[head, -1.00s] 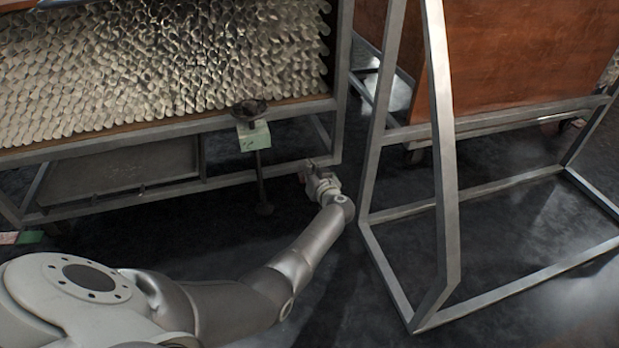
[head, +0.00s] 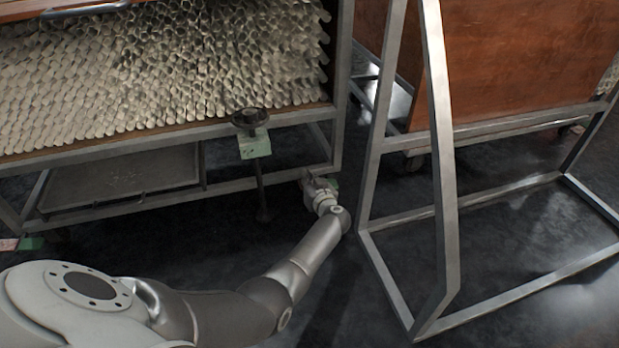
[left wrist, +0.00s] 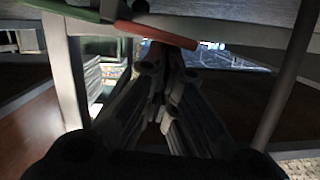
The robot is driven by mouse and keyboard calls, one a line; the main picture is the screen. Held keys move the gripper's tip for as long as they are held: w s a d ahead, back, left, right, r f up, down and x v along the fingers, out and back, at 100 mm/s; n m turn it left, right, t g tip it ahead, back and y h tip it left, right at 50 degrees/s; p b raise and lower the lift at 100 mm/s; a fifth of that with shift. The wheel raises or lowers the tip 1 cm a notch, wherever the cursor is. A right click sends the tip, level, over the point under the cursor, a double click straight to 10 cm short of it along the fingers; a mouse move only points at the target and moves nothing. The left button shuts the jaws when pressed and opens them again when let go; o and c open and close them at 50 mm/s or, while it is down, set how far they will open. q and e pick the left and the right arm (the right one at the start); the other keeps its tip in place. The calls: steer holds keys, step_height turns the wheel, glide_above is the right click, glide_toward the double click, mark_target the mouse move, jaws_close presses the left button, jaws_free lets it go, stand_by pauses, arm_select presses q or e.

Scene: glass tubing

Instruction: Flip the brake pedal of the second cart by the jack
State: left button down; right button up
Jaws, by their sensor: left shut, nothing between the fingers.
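The cart with the jack (head: 252,119) stands at the left, loaded with glass tubes. The jack has a dark handwheel, a green tag (head: 255,144) and a post down to the floor. My left gripper (head: 311,182) is low at the cart's right front corner, by the brake pedal. In the left wrist view, the pedal's red arm (left wrist: 155,36) crosses just above the tips of my left gripper (left wrist: 163,65), and its green arm (left wrist: 72,9) is at the upper left. The fingers are together and empty; I cannot tell whether they touch the pedal. My right gripper is out of view.
An empty metal frame (head: 445,200) stands close to the right of my left forearm. Behind it is a cart with a brown panel (head: 520,60). Another red and green pedal (head: 28,243) is at the far left. Dark floor (head: 180,240) is open in front of the jack cart.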

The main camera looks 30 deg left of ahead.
arm_select(q)
steer(key=shift+s+a+f+n+p, duration=0.15)
steer(key=shift+s+n+p, duration=0.05)
steer(key=shift+n+p, duration=0.25)
steer(key=shift+s+a+f+n+t+h, duration=0.1)
steer(key=shift+s+f+n+t+h, duration=0.05)
steer(key=shift+n+t+h, duration=0.15)
steer(key=shift+s+a+f+n+p, duration=0.2)
steer(key=shift+f+n+p, duration=0.15)
steer(key=shift+n+p, duration=0.25)
steer(key=shift+s+f, duration=0.1)
steer(key=shift+f, duration=0.05)
steer(key=shift+a+f, duration=0.15)
steer(key=shift+p, duration=0.3)
